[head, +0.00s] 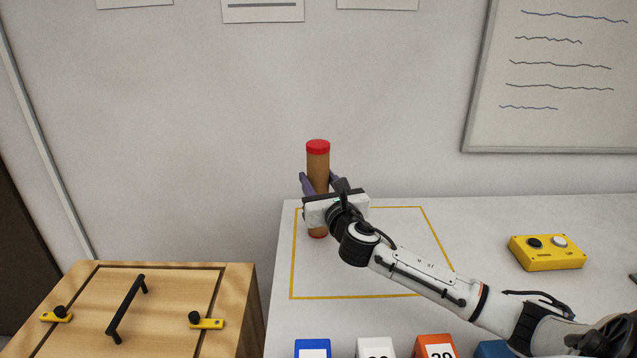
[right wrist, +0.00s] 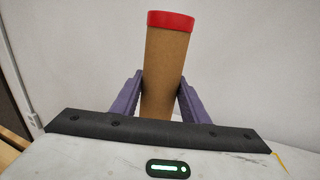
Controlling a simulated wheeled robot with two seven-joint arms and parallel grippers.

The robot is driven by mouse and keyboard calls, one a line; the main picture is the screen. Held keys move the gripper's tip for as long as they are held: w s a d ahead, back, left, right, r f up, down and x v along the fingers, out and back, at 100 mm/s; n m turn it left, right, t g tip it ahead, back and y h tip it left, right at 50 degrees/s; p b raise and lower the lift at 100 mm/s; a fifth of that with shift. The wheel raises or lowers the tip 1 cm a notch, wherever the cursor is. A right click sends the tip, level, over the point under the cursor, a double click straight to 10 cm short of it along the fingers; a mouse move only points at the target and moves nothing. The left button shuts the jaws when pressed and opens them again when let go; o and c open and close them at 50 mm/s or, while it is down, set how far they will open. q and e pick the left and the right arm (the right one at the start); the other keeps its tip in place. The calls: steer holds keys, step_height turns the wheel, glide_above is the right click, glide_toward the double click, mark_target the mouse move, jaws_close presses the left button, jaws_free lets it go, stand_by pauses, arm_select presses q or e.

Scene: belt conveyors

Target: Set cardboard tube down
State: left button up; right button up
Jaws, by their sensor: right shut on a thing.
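The cardboard tube (head: 318,163) is brown with a red cap and stands upright at the back left of the white table. My right gripper (head: 320,184) is shut on the tube around its middle. In the right wrist view the tube (right wrist: 166,70) rises between the two purple fingers of the gripper (right wrist: 161,98), tilted slightly in the picture. The tube's lower end shows below the gripper, over the yellow outlined area (head: 360,297) near its back left corner. I cannot tell whether it touches the table. My left gripper is not in view.
A yellow box with two knobs (head: 547,252) sits to the right on the table. Several coloured blocks, one blue (head: 312,348) and one orange (head: 434,346), line the front. A wooden crate with a black handle (head: 240,290) stands at the left. The outlined area is otherwise clear.

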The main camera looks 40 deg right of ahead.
steer(key=o, duration=1.1)
steer(key=shift+o, duration=0.2)
steer(key=shift+r, duration=0.1)
steer(key=shift+s+a, duration=0.1)
steer(key=shift+s, duration=0.15)
steer(key=v, duration=1.1)
steer(key=shift+s, duration=0.25)
steer(key=shift+a, duration=0.1)
